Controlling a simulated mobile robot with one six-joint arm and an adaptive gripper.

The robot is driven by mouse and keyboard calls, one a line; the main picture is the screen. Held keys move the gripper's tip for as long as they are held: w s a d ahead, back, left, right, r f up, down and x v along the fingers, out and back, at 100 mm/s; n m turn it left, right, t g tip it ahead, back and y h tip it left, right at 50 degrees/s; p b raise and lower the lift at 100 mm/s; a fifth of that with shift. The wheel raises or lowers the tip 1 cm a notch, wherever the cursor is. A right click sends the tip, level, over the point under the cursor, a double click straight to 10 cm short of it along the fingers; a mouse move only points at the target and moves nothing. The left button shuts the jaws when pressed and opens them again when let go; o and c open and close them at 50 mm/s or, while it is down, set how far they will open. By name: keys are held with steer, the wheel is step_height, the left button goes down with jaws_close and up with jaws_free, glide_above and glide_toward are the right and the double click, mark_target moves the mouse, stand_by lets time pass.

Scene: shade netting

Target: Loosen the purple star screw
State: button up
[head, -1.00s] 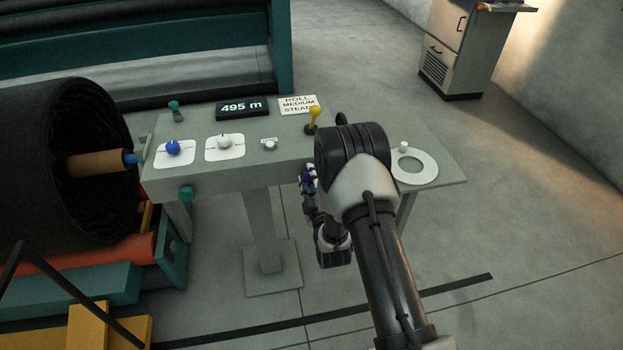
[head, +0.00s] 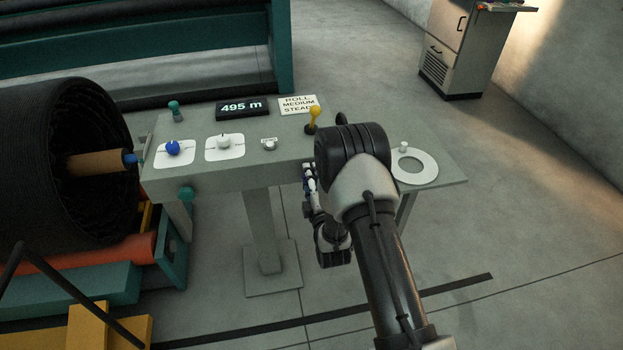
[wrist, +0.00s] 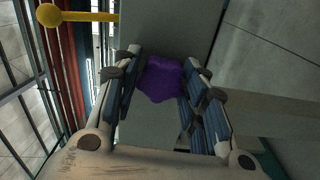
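The purple star screw (wrist: 161,80) is a lobed knob on the grey console's side. In the wrist view it sits between my gripper's fingertips (wrist: 162,76) and fills nearly all of the gap between the blue pads. The fingers appear closed on it from both sides. My arm partly covers that spot, and the screw cannot be made out there.
The yellow lever (head: 314,115) stands on the console (head: 245,170) just above my gripper; its ball also shows in the wrist view (wrist: 48,15). A side shelf (head: 452,180) with a white ring lies right of my arm. A large black roll (head: 50,150) is at left.

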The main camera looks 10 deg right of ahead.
steer(key=shift+o, duration=1)
steer(key=shift+s, duration=0.1)
steer(key=s, duration=0.3)
steer(key=m, duration=1.7)
